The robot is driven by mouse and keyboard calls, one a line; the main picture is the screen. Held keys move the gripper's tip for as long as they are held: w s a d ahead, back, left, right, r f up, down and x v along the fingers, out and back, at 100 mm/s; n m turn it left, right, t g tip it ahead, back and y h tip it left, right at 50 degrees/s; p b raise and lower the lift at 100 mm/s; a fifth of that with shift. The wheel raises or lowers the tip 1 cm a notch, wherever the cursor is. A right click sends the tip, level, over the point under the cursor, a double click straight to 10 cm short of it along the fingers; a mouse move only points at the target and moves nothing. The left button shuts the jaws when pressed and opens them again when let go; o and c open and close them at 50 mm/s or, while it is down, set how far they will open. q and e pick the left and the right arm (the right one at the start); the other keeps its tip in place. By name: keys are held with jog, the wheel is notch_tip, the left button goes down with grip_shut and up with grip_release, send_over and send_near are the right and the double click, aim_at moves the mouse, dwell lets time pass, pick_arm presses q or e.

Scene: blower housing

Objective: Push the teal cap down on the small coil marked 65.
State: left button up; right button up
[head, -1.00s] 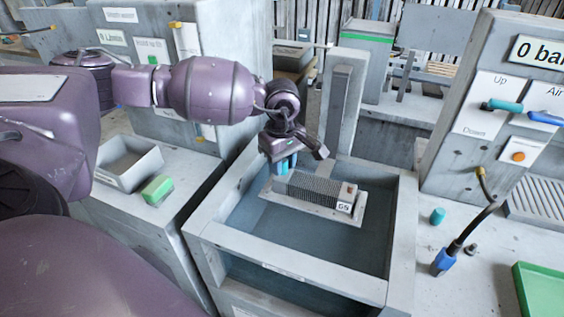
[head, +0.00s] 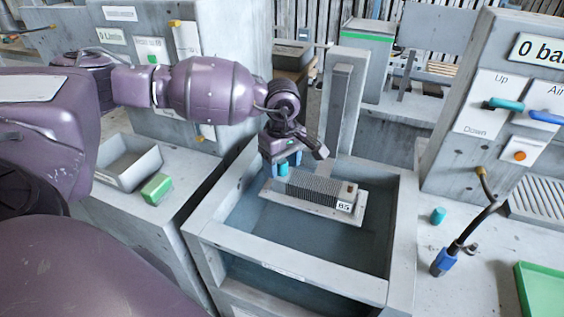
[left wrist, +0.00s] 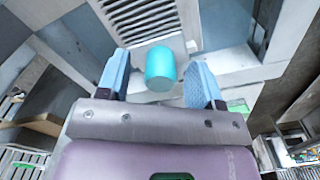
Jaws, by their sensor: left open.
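The small coil (head: 315,189) is a finned grey block with a label that reads about 65 on its right end. It lies on a pale plate (head: 305,211) over a grey tank. A teal cap (head: 284,170) is at the coil's left end; it also shows in the left wrist view (left wrist: 160,69). I cannot tell how far down it sits. My left gripper (head: 283,164) is open, its blue fingers on either side of the cap. In the left wrist view the fingers (left wrist: 160,78) stand apart with visible gaps beside the cap. My right gripper is out of view.
The grey tank (head: 215,272) has raised walls around the coil, and an upright post (head: 341,110) behind. Another teal cap (head: 438,215) and a blue-ended hose (head: 443,262) are on the right bench, beside a green tray (head: 540,290). A grey bin (head: 130,168) and green-topped block (head: 156,187) are at left.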

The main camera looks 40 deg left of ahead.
pick_arm(q)
notch_tip(320, 180, up, 11)
dwell(0.5)
jog(key=shift+f, duration=0.1)
